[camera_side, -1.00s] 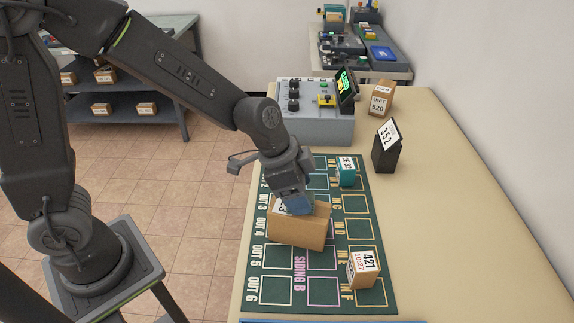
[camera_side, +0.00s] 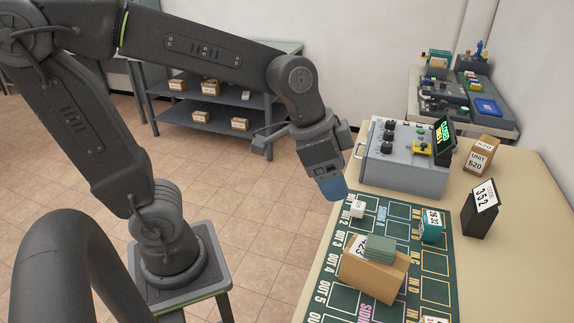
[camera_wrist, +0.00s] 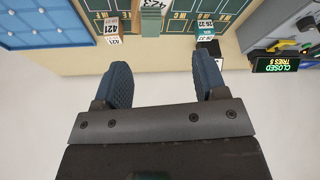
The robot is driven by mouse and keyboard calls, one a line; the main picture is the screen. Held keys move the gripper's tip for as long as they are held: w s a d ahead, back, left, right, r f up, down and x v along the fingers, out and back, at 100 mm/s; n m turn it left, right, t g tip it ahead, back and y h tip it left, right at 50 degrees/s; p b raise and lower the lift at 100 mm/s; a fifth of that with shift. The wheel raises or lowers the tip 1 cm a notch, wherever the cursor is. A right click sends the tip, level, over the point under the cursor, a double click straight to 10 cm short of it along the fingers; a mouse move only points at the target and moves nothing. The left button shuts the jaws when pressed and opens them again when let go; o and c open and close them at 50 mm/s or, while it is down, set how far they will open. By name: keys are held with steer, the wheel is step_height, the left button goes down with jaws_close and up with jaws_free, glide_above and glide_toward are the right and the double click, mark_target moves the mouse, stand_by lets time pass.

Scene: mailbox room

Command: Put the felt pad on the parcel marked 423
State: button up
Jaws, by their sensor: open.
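The felt pad, a green stack of flat layers (camera_side: 380,248), lies on top of the brown parcel marked 423 (camera_side: 373,275). It covers part of the parcel's label and sits slightly towards the right. The parcel stands on the green mat (camera_side: 440,293). In the wrist view the pad (camera_wrist: 151,22) and the 423 label show at the top edge. My gripper (camera_side: 333,190) is raised above the far left edge of the table, clear of pad and parcel. In the wrist view its blue fingers (camera_wrist: 162,62) are spread with nothing between them.
A white cube (camera_side: 356,209) and a teal box (camera_side: 431,226) stand on the mat. The control box (camera_side: 402,165) is close behind my gripper. Parcels 520 (camera_side: 480,155) and 352 (camera_side: 481,210) stand right. Parcel 421 (camera_wrist: 112,30) and a blue tray (camera_wrist: 40,20) show in the wrist view.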

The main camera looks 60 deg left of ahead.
steer(key=s+a+n+t+y, duration=0.1)
steer(key=s+a+n+y, duration=0.1)
steer(key=s+a+n, duration=0.3)
steer(key=s, duration=0.3)
steer(key=shift+a+r+n+t, duration=0.25)
steer(key=shift+a+n+t, duration=0.05)
steer(key=shift+a+n, duration=0.1)
